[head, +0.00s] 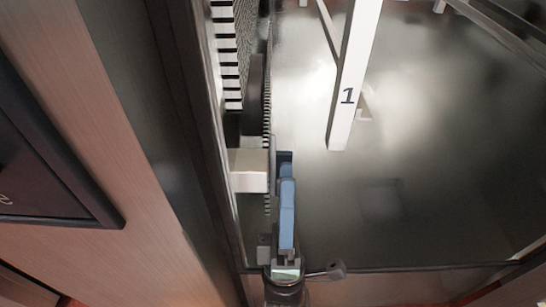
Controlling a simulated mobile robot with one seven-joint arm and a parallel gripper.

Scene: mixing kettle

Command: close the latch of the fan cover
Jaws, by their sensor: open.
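My gripper (286,162) is in the lower middle of the head view, reaching up from the bottom edge. Its blue part is seen nearly edge-on, so the gap between the fingers is hard to see; it is open with nothing visible in it. Its tip is close to the right side of a pale box-shaped block (248,171); I cannot tell whether they touch. A toothed dark edge (267,100) runs up the picture above the gripper, beside a dark rounded part (254,95). I cannot tell which part is the fan cover or its latch.
A tall dark frame edge (205,110) and a brown panel (110,130) stand left of the gripper. A white post marked 1 (350,75) stands at upper right. The shiny grey floor (420,190) to the right is mostly clear.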

